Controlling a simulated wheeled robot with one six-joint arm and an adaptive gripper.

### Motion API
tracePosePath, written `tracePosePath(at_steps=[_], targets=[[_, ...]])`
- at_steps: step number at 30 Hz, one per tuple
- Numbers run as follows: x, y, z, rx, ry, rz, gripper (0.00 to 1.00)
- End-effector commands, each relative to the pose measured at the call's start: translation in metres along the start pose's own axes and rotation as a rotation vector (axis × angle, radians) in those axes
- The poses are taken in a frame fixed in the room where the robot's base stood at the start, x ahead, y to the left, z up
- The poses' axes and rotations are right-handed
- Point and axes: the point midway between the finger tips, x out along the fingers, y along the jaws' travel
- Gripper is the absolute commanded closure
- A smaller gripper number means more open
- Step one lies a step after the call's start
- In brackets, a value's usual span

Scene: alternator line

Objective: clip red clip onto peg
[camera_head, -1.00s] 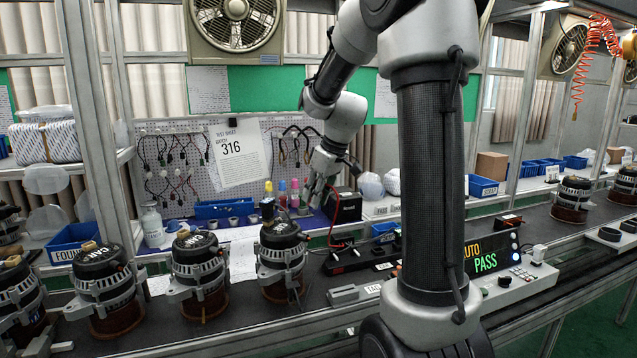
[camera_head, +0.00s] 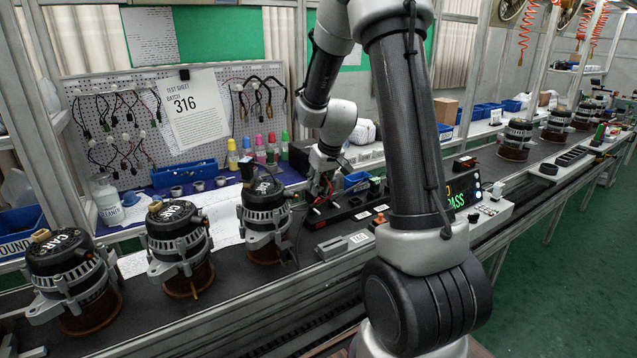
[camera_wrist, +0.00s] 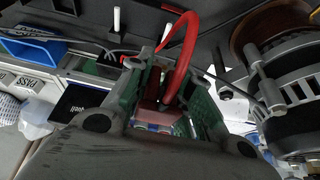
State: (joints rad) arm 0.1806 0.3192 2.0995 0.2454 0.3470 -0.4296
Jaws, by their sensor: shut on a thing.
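The red clip (camera_wrist: 151,92) with its thick red cable (camera_wrist: 182,48) is between the green-padded fingers of my gripper (camera_wrist: 172,68) in the wrist view; the jaws are shut on it. In the head view my gripper (camera_head: 320,192) points down over the black fixture (camera_head: 340,213), just right of the nearest alternator. A little red shows at its fingers. In the wrist view two pale pegs, one at the upper left (camera_wrist: 117,19) and one nearer the clip (camera_wrist: 167,33), stand apart from the clip. I cannot tell which peg is meant. The clip's jaw end is partly hidden by the fingers.
An alternator (camera_head: 265,213) stands close left of my gripper, and its side fills the wrist view's right (camera_wrist: 294,85). More alternators (camera_head: 178,245) line the belt. A lit test panel (camera_head: 465,203) is right. Bottles (camera_head: 259,150) and a blue bin (camera_head: 357,181) stand behind.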

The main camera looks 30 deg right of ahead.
Motion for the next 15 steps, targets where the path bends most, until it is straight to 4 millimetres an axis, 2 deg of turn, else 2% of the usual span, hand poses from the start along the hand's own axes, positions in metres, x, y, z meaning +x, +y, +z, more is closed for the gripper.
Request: tracePosePath(at_steps=[15], targets=[[0.043,0.000,0.018,0.000,-0.002,-0.001,1.00]])
